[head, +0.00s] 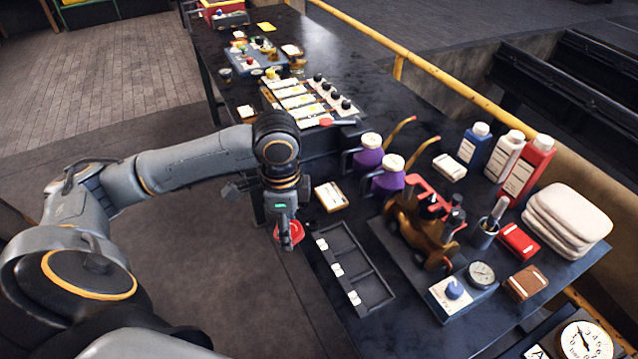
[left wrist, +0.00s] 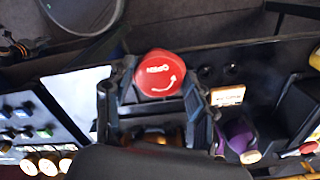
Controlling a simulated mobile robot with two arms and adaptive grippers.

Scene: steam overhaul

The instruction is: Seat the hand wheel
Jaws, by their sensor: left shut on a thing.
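My left gripper (head: 284,222) is shut on the red hand wheel (head: 291,236), off the near-left edge of the workbench. In the left wrist view the hand wheel (left wrist: 160,72) sits between the fingers, with white lettering and a curved arrow on its face. A brass valve body (head: 420,232) with red parts on top stands on a dark plate at the right of the bench. The place where the wheel seats cannot be made out. My right gripper is not in view.
An empty-looking dark compartment tray (head: 352,268) lies near the edge by the gripper. Purple bottles (head: 387,178), a pressure gauge (head: 481,274), a brush cup (head: 485,234), folded cloths (head: 566,222) and upright bottles (head: 525,170) crowd the bench around the valve.

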